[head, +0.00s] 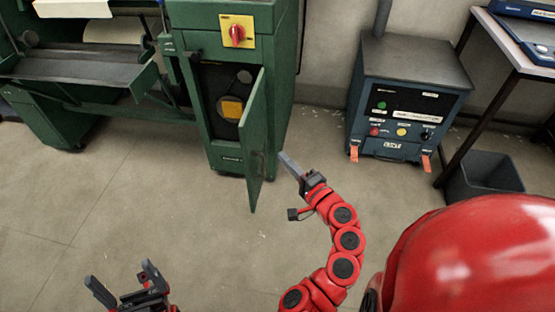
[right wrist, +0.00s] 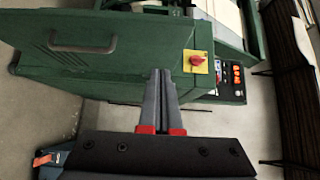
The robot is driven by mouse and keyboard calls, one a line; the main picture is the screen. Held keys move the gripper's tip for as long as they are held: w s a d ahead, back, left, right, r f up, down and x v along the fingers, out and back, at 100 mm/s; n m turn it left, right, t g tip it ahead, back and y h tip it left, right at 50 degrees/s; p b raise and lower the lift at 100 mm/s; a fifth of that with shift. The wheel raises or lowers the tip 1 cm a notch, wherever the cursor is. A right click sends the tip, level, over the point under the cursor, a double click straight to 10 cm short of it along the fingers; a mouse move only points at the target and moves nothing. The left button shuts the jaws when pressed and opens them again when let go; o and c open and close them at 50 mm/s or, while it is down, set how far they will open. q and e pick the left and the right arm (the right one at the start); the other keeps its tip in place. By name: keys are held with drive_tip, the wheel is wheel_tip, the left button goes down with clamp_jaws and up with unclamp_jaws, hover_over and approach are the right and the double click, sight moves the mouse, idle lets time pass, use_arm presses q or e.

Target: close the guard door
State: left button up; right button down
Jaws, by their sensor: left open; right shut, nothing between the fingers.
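The green guard door (head: 254,150) stands swung open from the front of the green machine cabinet (head: 281,50). The dark cabinet opening (head: 217,88) shows to its left, with a yellow piece (head: 232,110) inside. My right gripper (head: 285,158) is shut and empty, just right of the door's outer face in the head view; I cannot tell if it touches. Its closed fingers (right wrist: 162,78) also show in the right wrist view, before a green surface with a handle (right wrist: 82,46). My left gripper (head: 122,278) is open and empty at the lower left, away from the door.
A red switch on a yellow plate (head: 237,32) sits above the opening. A blue-grey box with buttons (head: 405,95) stands to the right, by a bin (head: 485,178) and a table (head: 500,38). The floor (head: 150,210) in front of the machine is clear.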

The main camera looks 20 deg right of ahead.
drive_tip(key=shift+w+a, duration=0.8)
drive_tip(key=shift+w, duration=0.85)
drive_tip(key=shift+w+a, duration=0.85)
drive_tip(key=shift+w, duration=0.75)
drive_tip(key=shift+w+a, duration=0.8)
drive_tip(key=shift+w, duration=0.85)
